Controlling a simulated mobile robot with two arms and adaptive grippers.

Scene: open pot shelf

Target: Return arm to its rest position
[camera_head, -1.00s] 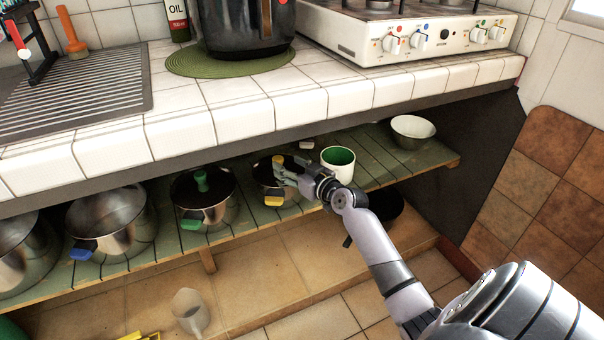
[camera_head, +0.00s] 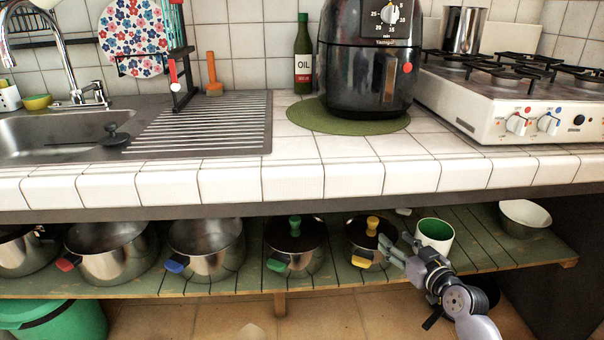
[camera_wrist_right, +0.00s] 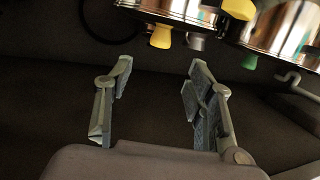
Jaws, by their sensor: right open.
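My right gripper (camera_head: 396,246) is open and empty in the head view. It is at the shelf front, with its fingers at the right side of the small steel pot with a yellow knob and yellow handle (camera_head: 372,226). Whether it touches the pot cannot be told. In the right wrist view, the two fingers of the gripper (camera_wrist_right: 160,72) stand wide apart with nothing between them. A steel pot with a yellow handle (camera_wrist_right: 160,36) shows beyond them at the top. My left gripper is not in view.
The green slatted shelf (camera_head: 497,258) sits under the tiled counter (camera_head: 300,180). A green-knobbed pot (camera_head: 295,226), several other steel pots, a white cup with green inside (camera_head: 436,242) and a white bowl (camera_head: 525,212) stand on it. A green bin (camera_head: 60,325) is at lower left.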

